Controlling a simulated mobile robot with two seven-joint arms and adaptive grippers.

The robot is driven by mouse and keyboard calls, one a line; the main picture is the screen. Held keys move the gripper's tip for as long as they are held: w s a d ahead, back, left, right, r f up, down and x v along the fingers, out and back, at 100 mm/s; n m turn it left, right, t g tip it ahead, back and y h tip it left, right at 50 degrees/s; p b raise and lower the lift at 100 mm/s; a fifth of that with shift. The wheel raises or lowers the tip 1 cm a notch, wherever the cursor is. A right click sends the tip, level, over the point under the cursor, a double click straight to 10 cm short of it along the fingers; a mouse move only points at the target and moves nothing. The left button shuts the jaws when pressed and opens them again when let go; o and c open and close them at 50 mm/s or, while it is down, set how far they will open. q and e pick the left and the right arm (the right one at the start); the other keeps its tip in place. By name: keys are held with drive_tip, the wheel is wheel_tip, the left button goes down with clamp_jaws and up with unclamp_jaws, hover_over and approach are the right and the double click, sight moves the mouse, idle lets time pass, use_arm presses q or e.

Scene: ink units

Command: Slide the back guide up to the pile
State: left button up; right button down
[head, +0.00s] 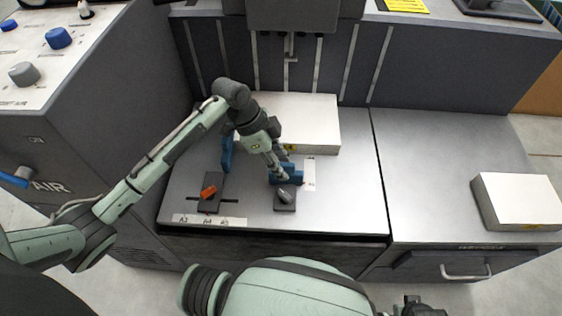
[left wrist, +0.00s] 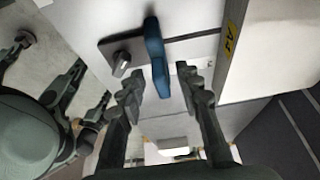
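The pile (head: 312,118) is a white paper stack on the grey feed table; its side with a yellow label shows in the left wrist view (left wrist: 262,62). The back guide (head: 291,177) is a blue upright on a dark base with a grey lever (head: 286,195). It stands in front of the pile, with bare table between them. My left gripper (head: 277,170) is at the guide. In the left wrist view its fingers (left wrist: 160,88) are open, one on each side of the blue upright (left wrist: 156,55), with gaps visible. My right gripper (head: 421,309) is cut off at the bottom edge; its fingers look apart in the left wrist view (left wrist: 80,100).
A second blue guide (head: 226,152) with an orange lever (head: 208,191) stands left of the pile. A size strip (head: 208,220) lies at the table's front edge. Another white stack (head: 517,201) sits on the right cabinet. The table right of the pile is clear.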

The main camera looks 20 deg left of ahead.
use_arm(q)
drive_tip(key=shift+f, duration=0.15)
clamp_jaws()
idle(0.4)
